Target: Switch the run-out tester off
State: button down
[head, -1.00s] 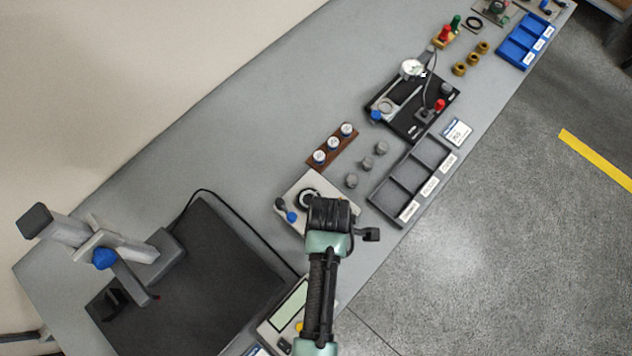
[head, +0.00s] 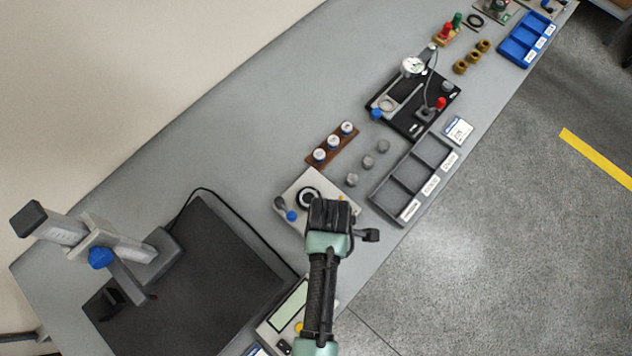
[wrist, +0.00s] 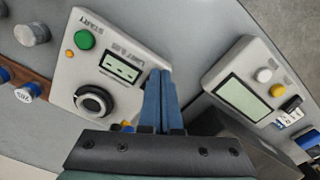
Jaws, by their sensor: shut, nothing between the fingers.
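The run-out tester appears to be the black-based device (head: 409,123) with a round white dial gauge (head: 412,67) on the right half of the bench in the head view. A red knob or switch (head: 440,104) sits on its right side with a cable near it, and a blue knob (head: 376,114) is at its left corner. The switch's position is too small to read. My gripper (head: 330,215) is well short of it, over a pale instrument box. In the wrist view its blue fingers (wrist: 161,75) are shut and empty, beside that box's display.
The pale box (wrist: 133,92) has a green START button (wrist: 84,39) and a black dial. A second box (wrist: 213,78) with a screen stands beside it. Grey cylinders (head: 368,162), a grey tray (head: 378,202) and a wooden rack (head: 333,145) lie between my gripper and the black device.

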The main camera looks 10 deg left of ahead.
jog(key=shift+f, duration=0.15)
notch_tip(320, 180, up, 7)
jog(key=p, duration=0.7)
dwell(0.7)
